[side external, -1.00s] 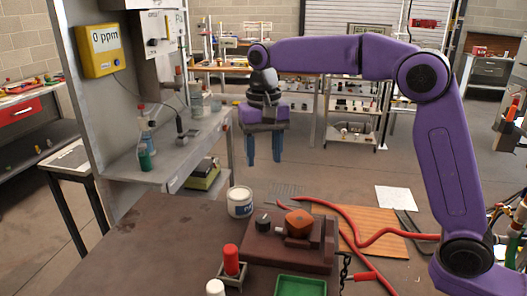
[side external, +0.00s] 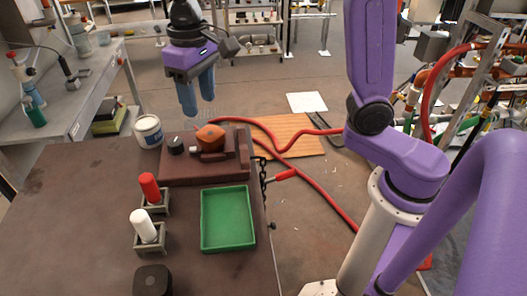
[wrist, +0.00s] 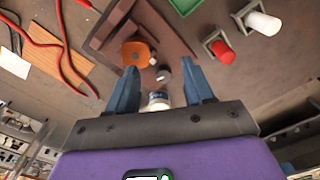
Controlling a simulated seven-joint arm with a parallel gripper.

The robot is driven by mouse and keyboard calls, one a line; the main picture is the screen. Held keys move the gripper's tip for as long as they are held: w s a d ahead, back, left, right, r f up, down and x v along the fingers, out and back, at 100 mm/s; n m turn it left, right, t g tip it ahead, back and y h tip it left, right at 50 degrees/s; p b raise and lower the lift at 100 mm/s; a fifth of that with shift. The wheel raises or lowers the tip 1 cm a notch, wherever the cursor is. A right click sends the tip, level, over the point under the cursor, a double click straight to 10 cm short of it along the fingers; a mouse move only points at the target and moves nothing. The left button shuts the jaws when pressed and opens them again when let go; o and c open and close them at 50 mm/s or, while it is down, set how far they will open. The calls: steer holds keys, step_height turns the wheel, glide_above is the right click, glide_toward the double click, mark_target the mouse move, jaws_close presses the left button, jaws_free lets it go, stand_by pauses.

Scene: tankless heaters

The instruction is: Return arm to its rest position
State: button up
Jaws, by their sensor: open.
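My purple arm reaches in from the right in the side external view, and my gripper (side external: 197,98) hangs above the far end of the brown workbench (side external: 90,225). Its blue fingers point down. In the wrist view my gripper (wrist: 169,82) has its two fingers apart, with nothing held between them. A white jar (wrist: 158,100) shows beyond the gap, partly hidden by the gripper body. The brown fixture with an orange knob (side external: 209,137) stands below and nearer the camera, apart from the fingers.
A green tray (side external: 227,247), a red-capped item (side external: 149,187) and a white-capped item (side external: 143,225) stand in front of the fixture. A red hose (side external: 325,197) crosses the floor at right. A grey side bench (side external: 78,95) stands at left.

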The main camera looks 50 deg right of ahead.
steer(key=s+d+f+n, duration=0.2)
steer(key=s+d+n, duration=0.1)
steer(key=s, duration=0.4)
steer(key=s+d+f+n, duration=0.3)
steer(key=s+d, duration=0.2)
steer(key=s, duration=0.3)
steer(key=s+d+f+n, duration=0.3)
steer(key=s+d+n, duration=0.1)
steer(key=s, duration=0.4)
steer(key=shift+s+d+f, duration=0.2)
steer(key=shift+s+d, duration=0.05)
steer(key=shift+d, duration=0.35)
